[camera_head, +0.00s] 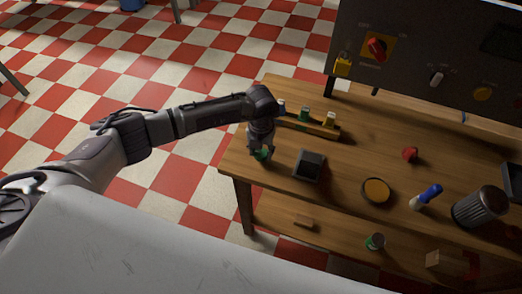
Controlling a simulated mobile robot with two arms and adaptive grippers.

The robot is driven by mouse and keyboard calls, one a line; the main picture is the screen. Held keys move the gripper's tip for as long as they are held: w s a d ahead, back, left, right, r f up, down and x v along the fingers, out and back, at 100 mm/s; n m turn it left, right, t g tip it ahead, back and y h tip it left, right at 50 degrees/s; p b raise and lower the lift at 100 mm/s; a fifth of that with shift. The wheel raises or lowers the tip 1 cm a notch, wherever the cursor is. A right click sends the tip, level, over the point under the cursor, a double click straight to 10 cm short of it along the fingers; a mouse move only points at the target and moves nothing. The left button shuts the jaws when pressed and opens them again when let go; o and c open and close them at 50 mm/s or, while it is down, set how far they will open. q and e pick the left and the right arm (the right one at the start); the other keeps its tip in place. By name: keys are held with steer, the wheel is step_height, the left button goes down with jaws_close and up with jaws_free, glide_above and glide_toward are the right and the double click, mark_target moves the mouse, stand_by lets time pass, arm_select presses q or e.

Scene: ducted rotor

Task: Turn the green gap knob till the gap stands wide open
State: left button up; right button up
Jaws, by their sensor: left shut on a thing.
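My left gripper (262,151) points down at the left end of the wooden table (340,205). It is shut on a small green piece (262,156), which shows only partly below the fingers. Its place fits the green gap knob, but the fingers hide most of it, so I cannot tell its turn or how wide any gap stands. My right gripper is not in view.
A wooden rack (320,129) with green and yellow pegs stands behind the gripper. A dark open box (309,166) is close on its right. A control panel (430,50) rises behind.

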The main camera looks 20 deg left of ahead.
mark_target(261, 152)
arm_select(q)
steer(key=shift+f+m+b, duration=0.15)
steer(key=shift+m+b, duration=0.35)
steer(key=shift+b, duration=0.1)
steer(key=m+b, duration=1.5)
steer(key=b, duration=0.2)
steer(key=shift+r+m+b, duration=0.2)
steer(key=shift+m+b, duration=1.25)
steer(key=shift+m, duration=0.15)
steer(key=o, duration=1.1)
steer(key=shift+o, duration=0.2)
steer(key=shift+r, duration=0.1)
step_height(261, 152, up, 12)
